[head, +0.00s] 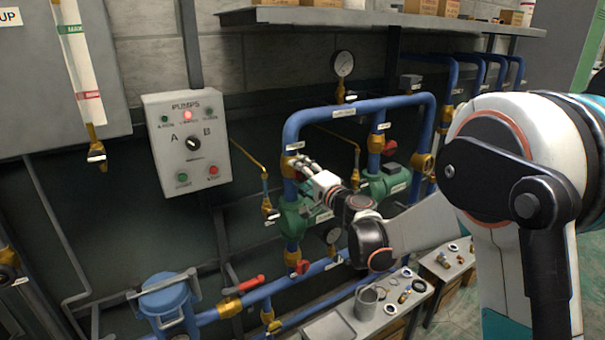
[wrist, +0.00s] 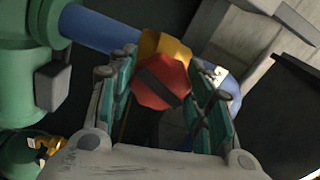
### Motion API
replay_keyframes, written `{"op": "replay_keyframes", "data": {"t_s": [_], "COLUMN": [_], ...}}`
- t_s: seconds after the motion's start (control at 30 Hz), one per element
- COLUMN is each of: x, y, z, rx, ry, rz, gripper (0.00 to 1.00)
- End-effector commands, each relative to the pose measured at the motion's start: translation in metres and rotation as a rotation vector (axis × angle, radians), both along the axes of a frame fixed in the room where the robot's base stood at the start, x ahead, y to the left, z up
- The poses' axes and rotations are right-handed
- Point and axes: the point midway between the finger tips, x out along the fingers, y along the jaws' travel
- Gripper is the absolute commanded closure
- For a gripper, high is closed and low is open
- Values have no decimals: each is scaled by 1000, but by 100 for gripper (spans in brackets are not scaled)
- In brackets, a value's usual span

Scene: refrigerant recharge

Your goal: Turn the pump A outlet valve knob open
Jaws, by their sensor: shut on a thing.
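The valve knob (wrist: 162,84) is red, with a dark bar running diagonally across its face. It sits on a brass valve body (wrist: 166,45) in a blue pipe (wrist: 100,30). In the wrist view the knob lies between the two fingers of my gripper (wrist: 163,92), which is shut on it. In the head view my gripper (head: 299,166) is at the brass valve (head: 290,166) on the left blue riser, above a green pump (head: 294,222). The knob is hidden behind my gripper there.
Another red knob (head: 390,147) is on the right riser, and a third (head: 302,266) is below the left pump. A pump control panel (head: 186,140) hangs at left. A bench (head: 345,327) with small parts stands below my arm.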

Motion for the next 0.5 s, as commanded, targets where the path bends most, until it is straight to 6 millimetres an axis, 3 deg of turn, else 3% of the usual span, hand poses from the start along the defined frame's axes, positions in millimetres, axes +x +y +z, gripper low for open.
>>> {"op": "replay_keyframes", "data": {"t_s": [0.5], "x": [0], "y": [0], "z": [-1], "rx": [-286], "ry": [-193], "rz": [1], "gripper": [78]}}
